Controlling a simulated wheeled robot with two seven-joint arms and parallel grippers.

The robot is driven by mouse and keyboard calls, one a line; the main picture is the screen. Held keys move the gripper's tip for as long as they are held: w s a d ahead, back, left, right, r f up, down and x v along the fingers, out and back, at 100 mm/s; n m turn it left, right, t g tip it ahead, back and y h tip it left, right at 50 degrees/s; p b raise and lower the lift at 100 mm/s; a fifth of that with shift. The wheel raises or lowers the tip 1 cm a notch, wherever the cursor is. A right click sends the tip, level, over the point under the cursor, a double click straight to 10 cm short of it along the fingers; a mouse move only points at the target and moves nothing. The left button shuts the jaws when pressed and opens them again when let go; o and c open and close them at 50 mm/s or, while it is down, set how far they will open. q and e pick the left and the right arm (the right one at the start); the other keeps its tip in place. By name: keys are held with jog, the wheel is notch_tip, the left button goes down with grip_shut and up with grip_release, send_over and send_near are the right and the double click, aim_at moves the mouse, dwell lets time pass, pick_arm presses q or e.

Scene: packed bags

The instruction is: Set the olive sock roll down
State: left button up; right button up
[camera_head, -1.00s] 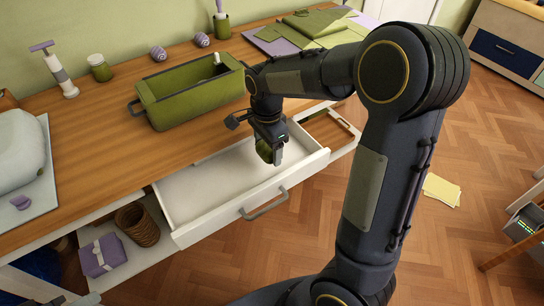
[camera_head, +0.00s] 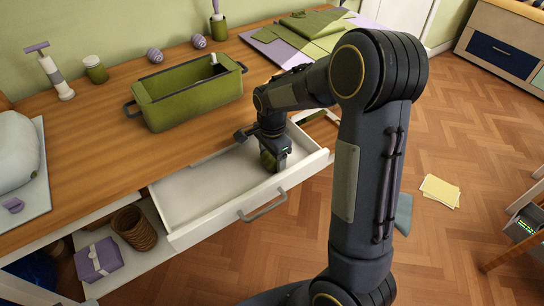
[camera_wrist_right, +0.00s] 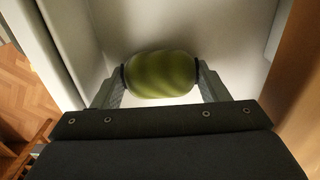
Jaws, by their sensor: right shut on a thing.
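The olive sock roll (camera_wrist_right: 162,74) is between the two fingers of my right gripper in the right wrist view, with a finger pressed on each end. In the head view the right gripper (camera_head: 272,158) points down inside the open white drawer (camera_head: 205,190), near its right end. The sock roll also shows there (camera_head: 268,160), partly hidden by the fingers. It is low in the drawer; I cannot tell whether it touches the drawer floor. The left gripper is not in view.
An olive bin (camera_head: 195,95) with dark handles stands on the wooden desk (camera_head: 90,170) behind the drawer. The drawer's left and middle floor is bare. A woven basket (camera_head: 134,228) and a purple gift box (camera_head: 98,259) sit on the shelf below. Yellow papers (camera_head: 440,191) lie on the floor.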

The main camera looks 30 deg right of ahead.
jog(key=o, duration=0.7)
jog(key=shift+r, duration=0.25)
notch_tip(320, 180, up, 11)
jog(key=p, duration=0.2)
jog(key=s+a+r+n+t+y, duration=0.1)
jog(key=s+a+n+t+y, duration=0.1)
jog(key=s+n, duration=0.5)
jog(key=s+a+r+n+t+y, duration=0.1)
jog(key=s+a+n, duration=0.4)
jog(key=s, duration=1)
jog(key=r+n+t, duration=0.1)
jog(key=n+t, duration=0.1)
jog(key=n, duration=0.1)
jog(key=shift+a+r+n+t+y, duration=0.2)
jog(key=shift+n+t+y, duration=0.1)
jog(key=shift+y, duration=0.1)
jog(key=shift+p, duration=0.3)
